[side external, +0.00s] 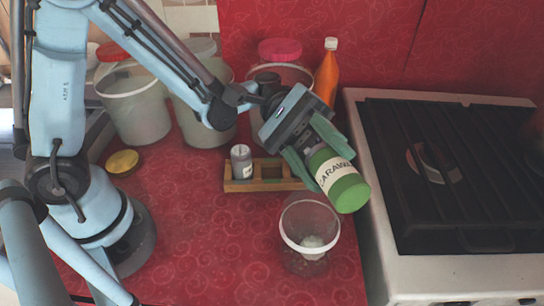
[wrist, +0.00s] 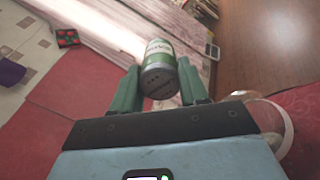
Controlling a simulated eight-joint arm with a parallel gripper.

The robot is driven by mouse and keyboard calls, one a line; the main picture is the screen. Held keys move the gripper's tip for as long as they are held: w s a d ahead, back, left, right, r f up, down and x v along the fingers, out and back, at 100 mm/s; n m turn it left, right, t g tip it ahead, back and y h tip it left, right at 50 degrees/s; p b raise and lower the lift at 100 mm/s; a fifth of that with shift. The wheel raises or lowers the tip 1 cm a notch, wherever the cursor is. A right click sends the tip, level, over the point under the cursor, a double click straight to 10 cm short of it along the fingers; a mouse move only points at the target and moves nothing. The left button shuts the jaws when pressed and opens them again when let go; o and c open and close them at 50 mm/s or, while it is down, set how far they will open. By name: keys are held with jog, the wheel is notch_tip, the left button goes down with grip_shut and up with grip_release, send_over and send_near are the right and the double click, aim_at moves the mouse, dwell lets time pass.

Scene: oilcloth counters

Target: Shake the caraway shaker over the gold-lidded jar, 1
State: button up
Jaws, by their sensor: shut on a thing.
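My gripper (side external: 318,155) is shut on the caraway shaker (side external: 340,182), a green cylinder with a white label reading CARAW. The shaker is tilted, its green end pointing down and right. In the wrist view, the shaker (wrist: 160,60) sits between my two green fingers, and a dark end with small dots faces the camera. An open clear jar (side external: 309,228) stands on the counter below and slightly left of the shaker, with a little pale stuff at its bottom. A loose gold lid (side external: 122,162) lies on the counter at the left.
A wooden rack (side external: 265,178) behind the jar holds a grey shaker (side external: 241,162). Large lidded tubs and an orange bottle (side external: 327,70) stand at the back. A stove (side external: 450,170) borders the right. The red counter (side external: 210,235) is clear in front.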

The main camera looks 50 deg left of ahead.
aim_at(324, 145)
jog(key=shift+t+y, duration=0.3)
jog(key=shift+y, duration=0.3)
jog(key=shift+a+f, duration=0.1)
jog(key=shift+f, duration=0.15)
jog(key=shift+y, duration=0.4)
jog(key=shift+f, duration=2.3)
jog(key=t+y, duration=0.2)
jog(key=y, duration=0.2)
jog(key=shift+f, duration=0.1)
grip_shut()
jog(key=shift+a+r+t+y, duration=0.1)
jog(key=shift+r+t+y, duration=0.55)
jog(key=shift+r+y, duration=1)
jog(key=shift+r+t+y, duration=0.65)
jog(key=shift+r+y, duration=0.8)
jog(key=shift+r, duration=0.25)
jog(key=r+y, duration=0.1)
jog(key=t+y, duration=0.1)
jog(key=y, duration=0.1)
jog(key=shift+r, duration=0.4)
jog(key=shift+w+r+t+y, duration=0.1)
jog(key=shift+r+t+y, duration=0.25)
jog(key=shift+y, duration=0.3)
jog(key=shift+r+t+y, duration=0.25)
jog(key=shift+t+y, duration=0.2)
jog(key=shift+y, duration=0.2)
